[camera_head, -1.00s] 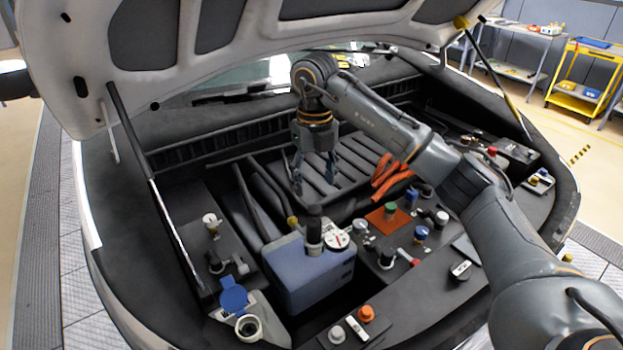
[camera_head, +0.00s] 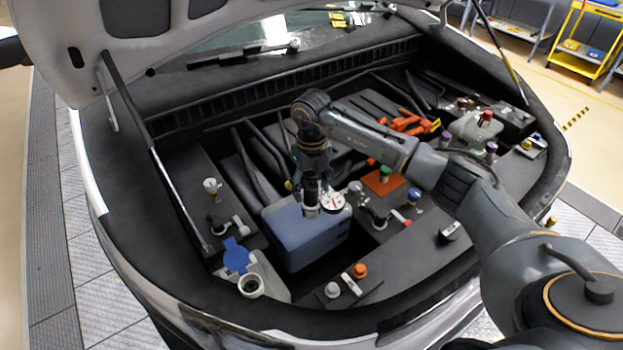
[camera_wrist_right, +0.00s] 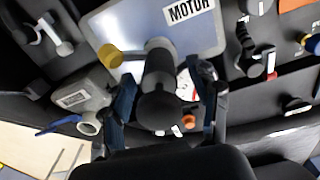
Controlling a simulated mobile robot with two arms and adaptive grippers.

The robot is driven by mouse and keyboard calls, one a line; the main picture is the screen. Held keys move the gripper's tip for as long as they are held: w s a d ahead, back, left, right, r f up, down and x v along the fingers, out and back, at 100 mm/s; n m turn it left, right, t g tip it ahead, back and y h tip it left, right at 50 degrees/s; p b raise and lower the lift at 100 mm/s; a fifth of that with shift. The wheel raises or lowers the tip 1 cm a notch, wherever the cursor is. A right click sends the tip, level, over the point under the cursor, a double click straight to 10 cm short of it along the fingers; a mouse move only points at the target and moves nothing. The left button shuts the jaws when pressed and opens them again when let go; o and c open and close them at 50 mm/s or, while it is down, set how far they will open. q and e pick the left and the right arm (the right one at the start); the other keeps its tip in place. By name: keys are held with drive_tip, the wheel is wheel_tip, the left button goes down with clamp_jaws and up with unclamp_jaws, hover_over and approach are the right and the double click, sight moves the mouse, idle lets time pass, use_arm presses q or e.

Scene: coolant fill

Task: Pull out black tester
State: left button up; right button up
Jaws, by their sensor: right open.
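The black tester (camera_wrist_right: 159,72) is a dark upright cylinder set in the top of the blue-grey motor box (camera_head: 288,236). In the head view the tester (camera_head: 311,196) is partly hidden by my right gripper (camera_head: 311,203). In the right wrist view my right gripper (camera_wrist_right: 168,98) is open, with one finger on each side of the tester. I cannot tell whether either finger touches it. My left gripper is out of view.
A round white gauge (camera_head: 331,202) sits close beside the tester. A yellow cap (camera_wrist_right: 110,56) is on the motor box. A reservoir with an open blue lid (camera_head: 236,255) stands at front left. An orange pad (camera_head: 384,183) lies to the right.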

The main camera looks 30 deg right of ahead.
clamp_jaws()
drive_tip(key=c, duration=0.7)
unclamp_jaws()
drive_tip(key=shift+c, duration=1.5)
drive_tip(key=shift+n+b, duration=0.85)
drive_tip(key=shift+n, duration=0.75)
drive_tip(key=shift+n+b, duration=0.4)
drive_tip(key=shift+n, duration=0.2)
drive_tip(key=shift+n+b, duration=0.4)
drive_tip(key=shift+n, duration=0.6)
drive_tip(key=shift+r, duration=0.1)
